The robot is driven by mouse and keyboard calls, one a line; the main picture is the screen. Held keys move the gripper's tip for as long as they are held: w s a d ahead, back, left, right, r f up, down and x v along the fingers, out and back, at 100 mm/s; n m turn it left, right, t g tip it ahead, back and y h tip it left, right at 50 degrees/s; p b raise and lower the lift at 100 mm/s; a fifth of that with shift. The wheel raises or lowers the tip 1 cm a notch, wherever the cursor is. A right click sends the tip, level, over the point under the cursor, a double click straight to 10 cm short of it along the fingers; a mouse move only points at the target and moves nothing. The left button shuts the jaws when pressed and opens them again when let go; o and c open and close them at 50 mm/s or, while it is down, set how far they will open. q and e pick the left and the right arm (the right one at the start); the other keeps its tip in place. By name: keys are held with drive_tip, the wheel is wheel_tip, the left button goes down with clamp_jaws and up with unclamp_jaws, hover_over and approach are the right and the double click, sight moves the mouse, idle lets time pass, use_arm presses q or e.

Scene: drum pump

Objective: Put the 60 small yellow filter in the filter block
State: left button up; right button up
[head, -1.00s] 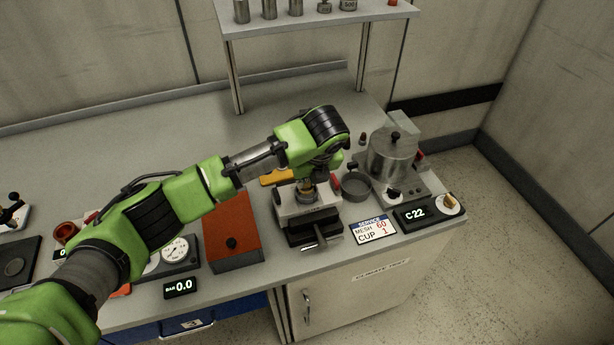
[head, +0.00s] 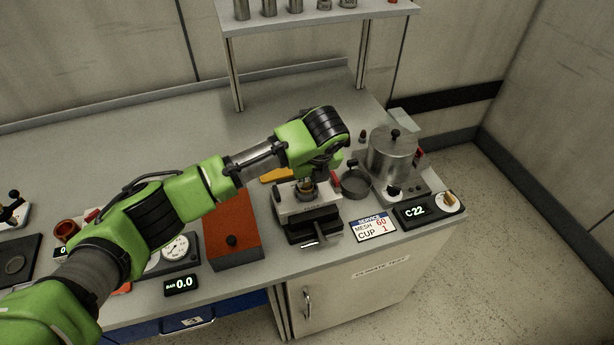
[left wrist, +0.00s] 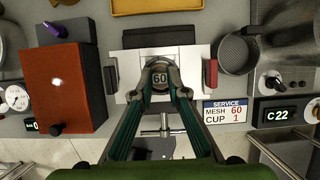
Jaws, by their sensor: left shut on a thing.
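In the left wrist view my left gripper (left wrist: 160,82) points down at the filter block (left wrist: 189,56), its fingers closed around the small filter (left wrist: 160,76), whose dark top reads 60. In the head view the filter block (head: 291,209) is a pale block on a dark vise-like base with a front handle. My left gripper (head: 308,182) is right over its middle, with a yellowish ring showing at the block's opening. The fingers hide how deep the filter sits. My right gripper is not in view.
An orange-red box (head: 232,230) stands left of the block. A grey cup (head: 356,183) and a steel pot (head: 393,155) stand to the right. A service card (head: 373,227) reading mesh 60, cup 1 lies in front. A yellow tray (left wrist: 165,6) lies behind.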

sight(307, 182)
use_arm(q)
drive_tip(key=shift+f, duration=0.3)
idle(0.4)
drive_tip(key=o, duration=0.9)
drive_tip(key=shift+r, duration=0.1)
wheel_tip(307, 182, up, 8)
drive_tip(key=p, duration=0.8)
drive_tip(key=shift+p, duration=0.3)
idle(0.3)
